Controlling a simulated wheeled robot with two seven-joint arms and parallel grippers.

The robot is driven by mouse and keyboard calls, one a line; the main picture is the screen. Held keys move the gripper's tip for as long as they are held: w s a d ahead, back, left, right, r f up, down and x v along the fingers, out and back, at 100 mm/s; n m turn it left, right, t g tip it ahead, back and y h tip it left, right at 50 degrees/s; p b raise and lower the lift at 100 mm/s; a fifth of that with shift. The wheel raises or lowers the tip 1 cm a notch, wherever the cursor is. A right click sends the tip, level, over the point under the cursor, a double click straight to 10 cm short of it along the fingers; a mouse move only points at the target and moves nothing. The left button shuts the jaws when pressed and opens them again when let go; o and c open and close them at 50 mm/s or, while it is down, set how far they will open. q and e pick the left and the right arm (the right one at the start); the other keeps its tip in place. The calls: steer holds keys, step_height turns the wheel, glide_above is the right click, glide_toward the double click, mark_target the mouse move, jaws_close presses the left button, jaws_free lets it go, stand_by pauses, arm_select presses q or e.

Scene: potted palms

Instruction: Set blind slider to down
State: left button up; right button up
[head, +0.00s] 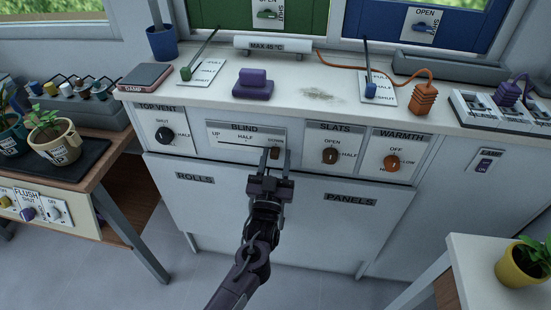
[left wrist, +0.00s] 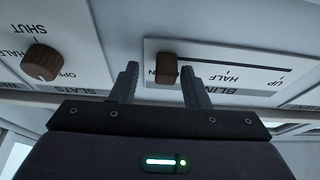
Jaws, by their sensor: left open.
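The blind slider is a brown knob (head: 275,153) on the white BLIND panel (head: 222,133). It sits at the right end of its slot, away from UP and HALF, by a label partly hidden by the knob and gripper. The knob also shows in the left wrist view (left wrist: 167,68), covering part of that end label. My left gripper (head: 273,166) is open in front of the panel. In the left wrist view its fingers (left wrist: 160,75) stand on either side of the knob, with gaps visible. Contact with the panel cannot be told. My right gripper is out of view.
The TOP VENT dial (head: 165,134) is left of the panel; the SLATS dial (head: 330,155) and WARMTH dial (head: 392,163) are right. ROLLS (head: 195,178) and PANELS (head: 350,199) fronts lie below. The worktop (head: 215,93) above holds a purple object (head: 253,85) and levers.

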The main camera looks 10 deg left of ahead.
arm_select(q)
steer(key=shift+s+f, duration=0.3)
steer(key=shift+s, duration=0.15)
steer(key=v, duration=0.6)
steer(key=shift+s, duration=0.4)
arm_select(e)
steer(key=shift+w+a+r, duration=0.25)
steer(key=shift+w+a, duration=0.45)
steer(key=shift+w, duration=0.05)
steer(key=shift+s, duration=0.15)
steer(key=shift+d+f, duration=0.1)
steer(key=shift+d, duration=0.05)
